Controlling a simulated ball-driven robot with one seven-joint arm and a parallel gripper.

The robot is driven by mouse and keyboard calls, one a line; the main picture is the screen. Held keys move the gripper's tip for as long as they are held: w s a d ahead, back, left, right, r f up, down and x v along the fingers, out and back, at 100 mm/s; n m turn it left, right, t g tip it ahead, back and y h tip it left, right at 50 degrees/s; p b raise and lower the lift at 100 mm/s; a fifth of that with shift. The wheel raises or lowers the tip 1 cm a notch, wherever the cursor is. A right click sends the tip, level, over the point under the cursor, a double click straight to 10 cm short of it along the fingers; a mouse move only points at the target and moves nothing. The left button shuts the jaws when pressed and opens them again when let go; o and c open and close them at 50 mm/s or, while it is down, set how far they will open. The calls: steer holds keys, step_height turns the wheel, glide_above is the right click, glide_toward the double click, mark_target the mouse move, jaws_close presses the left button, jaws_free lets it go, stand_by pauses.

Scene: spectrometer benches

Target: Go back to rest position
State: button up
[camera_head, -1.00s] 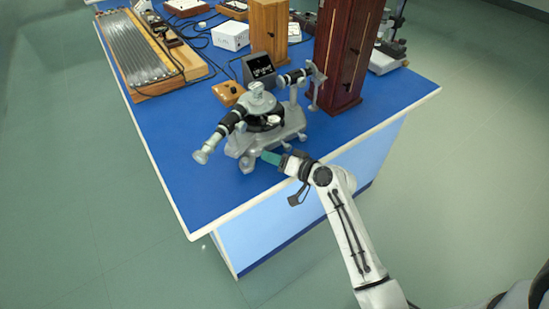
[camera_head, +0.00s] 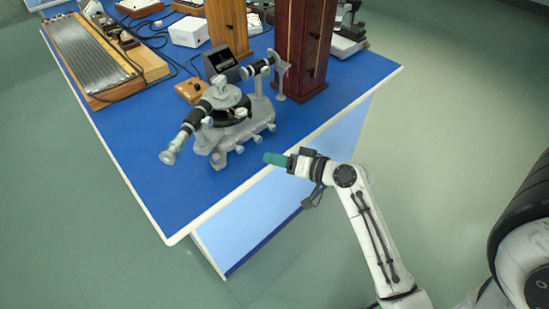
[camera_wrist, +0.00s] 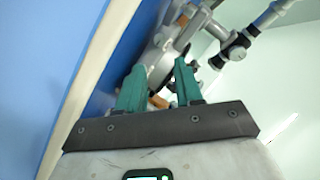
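My gripper (camera_head: 275,159) has green fingers and hangs just off the front edge of the blue table, to the right of the spectrometer. In the wrist view my gripper (camera_wrist: 157,85) shows its two green fingers apart with nothing held between them. The grey spectrometer (camera_head: 235,130) stands on the table near that edge, with its telescope pointing to the lower left. In the wrist view the spectrometer (camera_wrist: 165,40) appears beyond the fingertips. A gap separates the gripper from the spectrometer.
The blue table (camera_head: 165,195) has a pale edge. A tall dark red wooden box (camera_head: 303,50) stands behind the spectrometer, with a lighter wooden box (camera_head: 229,25) beside it. A small wooden block (camera_head: 192,90) lies near the spectrometer. Open green floor (camera_head: 455,120) lies to the right.

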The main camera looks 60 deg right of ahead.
stand_by(0.4)
steer(key=s+a+f+n+g+y, duration=0.1)
steer(key=s+a+f+n+g, duration=0.35)
steer(key=a, duration=0.25)
steer(key=s+a+f+n+g+y, duration=0.1)
steer(key=s+a+f+n+g, duration=0.2)
steer(key=s+a+f+g, duration=0.25)
steer(key=s+a+r+n+g+h, duration=0.1)
steer(key=s+a+g+h, duration=0.1)
steer(key=s+g, duration=0.2)
steer(key=shift+s+a+n, duration=0.35)
steer(key=shift+s, duration=0.3)
